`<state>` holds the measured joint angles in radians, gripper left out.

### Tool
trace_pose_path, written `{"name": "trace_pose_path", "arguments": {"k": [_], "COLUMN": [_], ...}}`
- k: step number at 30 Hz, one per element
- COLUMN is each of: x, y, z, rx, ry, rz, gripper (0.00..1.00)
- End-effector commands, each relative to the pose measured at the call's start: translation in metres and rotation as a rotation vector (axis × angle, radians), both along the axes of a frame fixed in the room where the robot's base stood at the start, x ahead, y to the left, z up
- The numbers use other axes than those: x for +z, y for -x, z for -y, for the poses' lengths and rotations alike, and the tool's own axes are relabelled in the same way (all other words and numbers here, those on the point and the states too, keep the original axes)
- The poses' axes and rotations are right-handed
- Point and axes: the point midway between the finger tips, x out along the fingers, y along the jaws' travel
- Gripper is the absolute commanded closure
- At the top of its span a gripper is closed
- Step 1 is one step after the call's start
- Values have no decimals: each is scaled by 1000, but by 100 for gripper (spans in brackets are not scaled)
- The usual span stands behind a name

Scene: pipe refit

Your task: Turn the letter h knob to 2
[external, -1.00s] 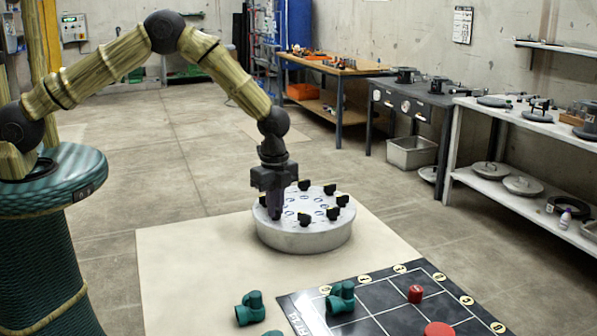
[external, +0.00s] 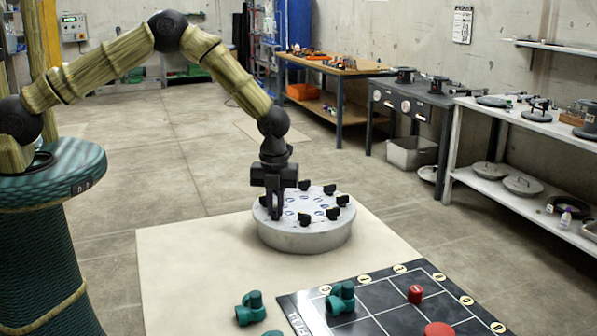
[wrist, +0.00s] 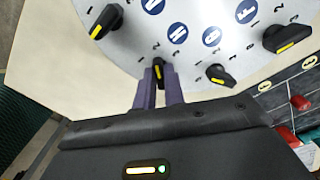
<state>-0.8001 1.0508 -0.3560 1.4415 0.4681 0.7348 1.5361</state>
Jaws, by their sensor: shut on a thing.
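A round grey-white panel (external: 305,240) with several black knobs around its top stands on a pale mat. In the wrist view, a black knob (wrist: 158,69) with a yellow stripe sits between my two purple-grey fingers. My gripper (wrist: 160,82) is shut on it. The blue disc nearest this knob (wrist: 177,32) bears a letter that looks like an H, seen tilted. The knob's stripe points roughly up in the wrist view, near small numerals too fine to read surely. In the external view, my gripper (external: 276,214) points down at the panel's near left edge, and its fingers hide the held knob.
Neighbouring knobs stand close by in the wrist view, one at left (wrist: 107,21) and one at right (wrist: 220,75). Green pipe fittings (external: 249,308) and a black gridded board (external: 375,305) with red pieces lie in front. Bare mat lies left of the panel.

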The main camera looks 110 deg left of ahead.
Motion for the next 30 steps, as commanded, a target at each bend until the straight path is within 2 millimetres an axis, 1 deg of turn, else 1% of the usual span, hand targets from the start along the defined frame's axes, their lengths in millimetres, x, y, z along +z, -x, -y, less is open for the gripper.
{"name": "trace_pose_path", "arguments": {"k": [6, 15, 16, 19, 27, 30], "x": [2, 2, 2, 2, 1, 4], "y": [-2, -2, -2, -1, -1, -1], "z": [-1, -1, -1, -1, 0, -1], "rx": [-31, -32, -31, -31, -31, -31], "ry": [-3, -3, -3, -2, -2, -2], "rz": [5, 5, 5, 5, 2, 3], "gripper": [100, 100, 87, 68, 67, 67]}}
